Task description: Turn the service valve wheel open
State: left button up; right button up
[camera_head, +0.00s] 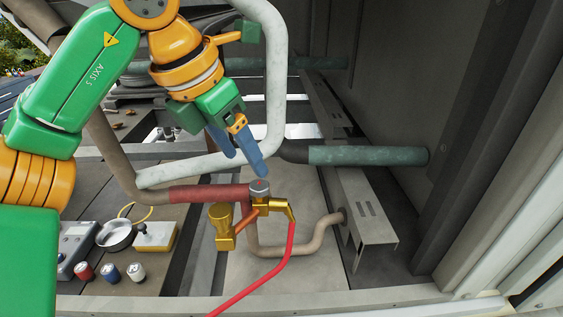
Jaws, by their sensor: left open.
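The brass service valve (268,207) sits on the pipework in the middle of the view, at the end of a red-wrapped pipe section. A small grey round cap (260,186), which looks like the valve wheel, is on top of it. My left gripper (247,162) comes in from the upper left with its blue fingers pointing down. Its fingers are apart and empty, and the nearer fingertip is just above the cap. I cannot tell whether it touches. The cap's far edge is partly covered by that finger. My right gripper is not in view.
A red hose (283,257) runs down from the valve's right side, and a brass fitting (222,222) stands on its left. White insulated pipe (275,75) rises behind my gripper. A green pipe (365,156) is at right.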

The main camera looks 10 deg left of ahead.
aim_at(258, 185)
pick_arm(q)
jog(key=x, duration=0.5)
jog(key=shift+s+f, duration=0.1)
jog(key=shift+f, duration=0.3)
jog(key=shift+d+f, duration=0.1)
jog(key=shift+f, duration=0.15)
jog(key=shift+r, duration=0.1)
grip_shut()
